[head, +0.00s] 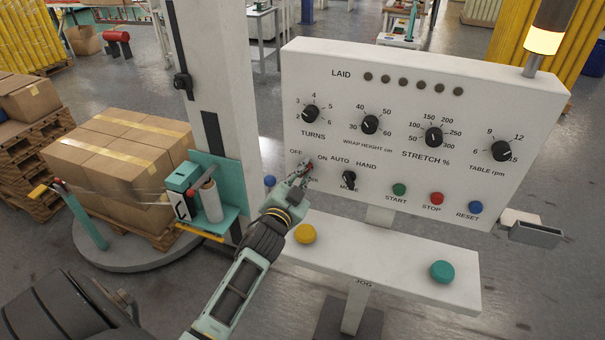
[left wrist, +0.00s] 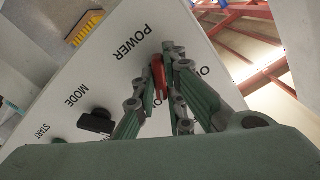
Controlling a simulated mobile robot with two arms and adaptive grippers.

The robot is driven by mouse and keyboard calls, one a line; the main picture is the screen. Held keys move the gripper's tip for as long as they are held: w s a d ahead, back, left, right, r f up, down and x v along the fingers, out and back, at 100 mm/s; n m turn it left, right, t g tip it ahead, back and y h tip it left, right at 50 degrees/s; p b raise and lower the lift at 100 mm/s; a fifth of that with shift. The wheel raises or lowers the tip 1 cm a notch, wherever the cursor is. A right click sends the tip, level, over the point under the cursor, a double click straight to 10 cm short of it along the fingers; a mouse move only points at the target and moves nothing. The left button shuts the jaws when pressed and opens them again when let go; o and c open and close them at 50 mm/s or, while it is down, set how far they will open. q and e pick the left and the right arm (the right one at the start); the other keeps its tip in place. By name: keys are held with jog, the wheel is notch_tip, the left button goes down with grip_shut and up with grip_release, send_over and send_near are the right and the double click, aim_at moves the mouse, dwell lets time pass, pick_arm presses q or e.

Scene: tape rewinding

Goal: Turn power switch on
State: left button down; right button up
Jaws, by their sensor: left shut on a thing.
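The power switch is a red knob at the lower left of the white control panel (head: 420,90), under the OFF and ON labels. My left gripper (head: 304,174) is at this knob and hides most of it in the head view. In the left wrist view the red power switch (left wrist: 158,72) lies between the two green fingers of my left gripper (left wrist: 160,85), near the word POWER. The fingers are closed on it. Its exact pointing direction is hard to tell. My right gripper is not in view.
The black mode knob (head: 348,178) sits right of the power switch. START, STOP and RESET buttons (head: 437,198) are farther right. A shelf with a yellow button (head: 305,234) and a teal button (head: 442,271) juts out below. Wrapped boxes (head: 120,155) stand at left.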

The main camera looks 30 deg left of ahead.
pick_arm(q)
jog(key=shift+r+m, duration=0.2)
jog(key=shift+m, duration=1)
jog(key=c, duration=1.9)
grip_release()
jog(key=shift+o, duration=0.4)
jog(key=shift+f, duration=0.1)
jog(key=shift+w, duration=0.1)
jog(key=v, duration=1.2)
jog(key=shift+f, duration=0.15)
